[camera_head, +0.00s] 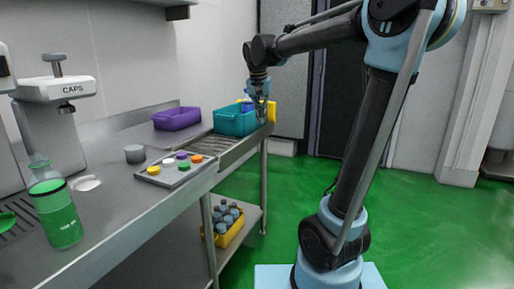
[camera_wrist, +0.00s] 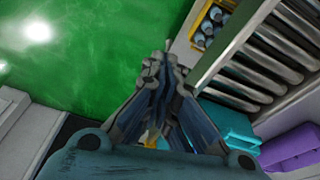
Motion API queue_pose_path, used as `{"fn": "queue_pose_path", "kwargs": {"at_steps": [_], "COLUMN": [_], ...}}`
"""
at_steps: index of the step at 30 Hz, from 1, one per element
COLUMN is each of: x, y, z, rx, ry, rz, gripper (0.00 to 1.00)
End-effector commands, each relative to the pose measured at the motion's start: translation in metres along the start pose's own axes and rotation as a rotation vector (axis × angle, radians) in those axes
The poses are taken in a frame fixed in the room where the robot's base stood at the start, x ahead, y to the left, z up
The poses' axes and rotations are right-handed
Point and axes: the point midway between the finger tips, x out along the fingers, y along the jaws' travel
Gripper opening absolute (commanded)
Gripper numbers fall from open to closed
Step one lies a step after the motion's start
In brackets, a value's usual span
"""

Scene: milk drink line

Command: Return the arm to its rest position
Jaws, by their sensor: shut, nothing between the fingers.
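My arm rises from its base on the floor at the right of the head view and bends left at the top. I cannot tell the exact gap between the gripper and the teal bin (camera_head: 228,122).
The steel counter (camera_head: 120,238) runs along the left. A yellow crate (camera_head: 232,235) sits below. Floor at right is clear.

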Motion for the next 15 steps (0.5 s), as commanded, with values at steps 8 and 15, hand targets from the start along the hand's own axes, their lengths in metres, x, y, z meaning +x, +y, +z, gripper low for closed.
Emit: {"fn": "queue_pose_path", "kwargs": {"at_steps": [8, 15], "x": [0.034, 0.070], "y": [0.085, 0.142], "z": [0.057, 0.113], "rx": [-0.062, -0.120], "ry": [-0.017, -0.026], "rz": [-0.015, -0.032], "gripper": [0.00, 0.00]}}
